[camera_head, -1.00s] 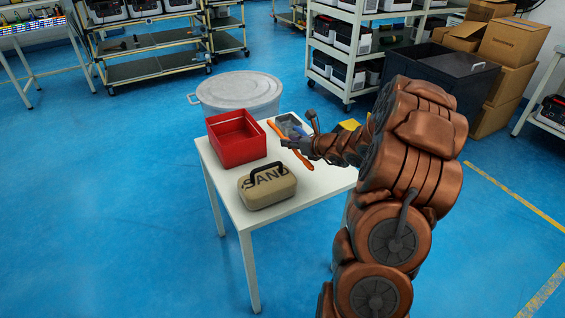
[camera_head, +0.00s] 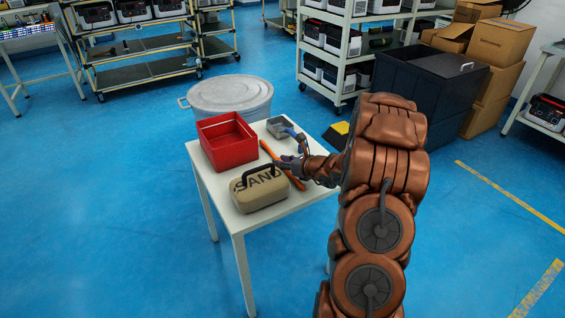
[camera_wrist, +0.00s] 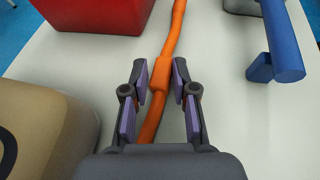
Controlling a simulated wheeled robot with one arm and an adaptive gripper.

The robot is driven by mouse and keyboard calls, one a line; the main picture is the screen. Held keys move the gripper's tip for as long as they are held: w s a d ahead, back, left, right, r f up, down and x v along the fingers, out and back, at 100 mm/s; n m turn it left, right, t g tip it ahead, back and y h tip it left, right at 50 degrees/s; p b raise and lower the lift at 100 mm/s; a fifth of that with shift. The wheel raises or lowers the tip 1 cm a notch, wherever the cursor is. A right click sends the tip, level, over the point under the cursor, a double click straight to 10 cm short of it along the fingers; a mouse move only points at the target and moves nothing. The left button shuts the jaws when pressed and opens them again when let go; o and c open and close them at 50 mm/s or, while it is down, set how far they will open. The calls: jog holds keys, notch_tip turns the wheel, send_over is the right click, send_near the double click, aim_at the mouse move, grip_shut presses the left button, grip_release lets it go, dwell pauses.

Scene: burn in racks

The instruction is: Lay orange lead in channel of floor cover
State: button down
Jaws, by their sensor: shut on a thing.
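The orange lead (camera_head: 268,151) runs across the white table between the red box and my arm. In the wrist view the orange lead (camera_wrist: 173,37) passes lengthwise between my fingers, with a thicker sleeve at the fingertips. My gripper (camera_wrist: 160,85) is shut around this sleeve; it also shows in the head view (camera_head: 287,165), beside the sand bag. I cannot tell whether the lead touches the tabletop. A black and yellow piece (camera_head: 337,134) on the floor beyond the table looks like the floor cover. My arm partly hides it, and its channel does not show.
The white table (camera_head: 222,222) holds a red box (camera_head: 228,153), a sand bag (camera_head: 254,194), a grey tray (camera_head: 276,127) and a blue-handled item (camera_wrist: 282,40). A grey tub (camera_head: 228,108) stands behind. A dark bin (camera_head: 418,85) stands far right. Blue floor is open at right.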

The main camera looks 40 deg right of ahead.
jog(key=c, duration=0.9)
grip_release()
